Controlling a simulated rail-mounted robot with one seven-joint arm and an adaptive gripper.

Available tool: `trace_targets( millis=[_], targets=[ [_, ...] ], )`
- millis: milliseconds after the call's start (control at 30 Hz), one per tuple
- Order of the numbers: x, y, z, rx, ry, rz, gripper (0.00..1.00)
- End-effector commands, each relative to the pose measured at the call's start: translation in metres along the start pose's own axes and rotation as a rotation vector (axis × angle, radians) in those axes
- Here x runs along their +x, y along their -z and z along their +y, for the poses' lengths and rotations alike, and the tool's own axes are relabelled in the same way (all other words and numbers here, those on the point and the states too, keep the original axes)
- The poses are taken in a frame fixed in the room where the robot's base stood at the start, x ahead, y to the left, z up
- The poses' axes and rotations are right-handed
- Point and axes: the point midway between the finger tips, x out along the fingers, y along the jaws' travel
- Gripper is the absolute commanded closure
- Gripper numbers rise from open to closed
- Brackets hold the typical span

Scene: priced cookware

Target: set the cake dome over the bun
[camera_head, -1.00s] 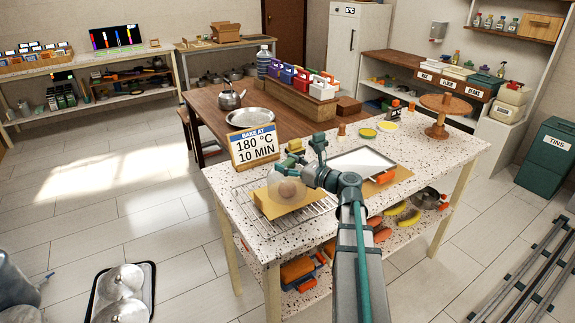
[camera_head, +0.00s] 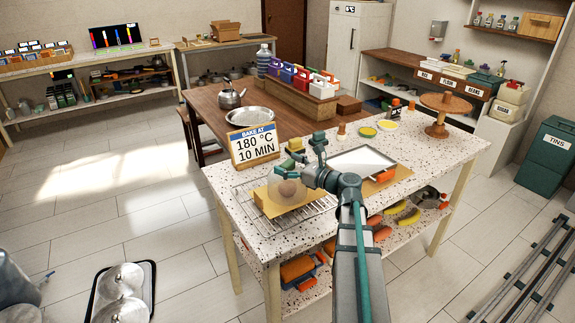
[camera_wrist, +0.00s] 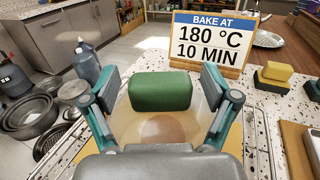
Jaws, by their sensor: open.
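The cake dome (camera_head: 276,181) is clear and tinted, with a green block-shaped knob that shows in the wrist view (camera_wrist: 160,92). It stands over the brown bun (camera_head: 287,189), which shows through its wall; the bun also shows in the wrist view (camera_wrist: 162,130). Both are on a tan board (camera_head: 264,203). The dome looks upright; I cannot tell whether its rim touches the board all around. My gripper (camera_wrist: 160,86) is open, with one finger on each side of the knob and gaps visible between the pads and the knob.
The board lies on a wire rack (camera_head: 318,217) on the speckled worktop (camera_head: 225,176). A "BAKE AT 180 °C 10 MIN" sign (camera_head: 254,144) stands behind. A yellow-and-dark block (camera_wrist: 273,76) is beside it.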

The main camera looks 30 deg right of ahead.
Motion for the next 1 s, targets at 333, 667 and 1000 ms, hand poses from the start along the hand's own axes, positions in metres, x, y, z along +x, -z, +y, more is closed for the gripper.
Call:
trace_targets(
  millis=[333,667,1000],
  targets=[
    [-0.049,0.001,0.001,-0.001,0.003,0.0,0.14],
    [-0.105,0.0,0.0,0.0,0.002,0.0,0.14],
    [-0.12,-0.001,0.0,0.0,0.0,0.0,0.14]
  ],
)
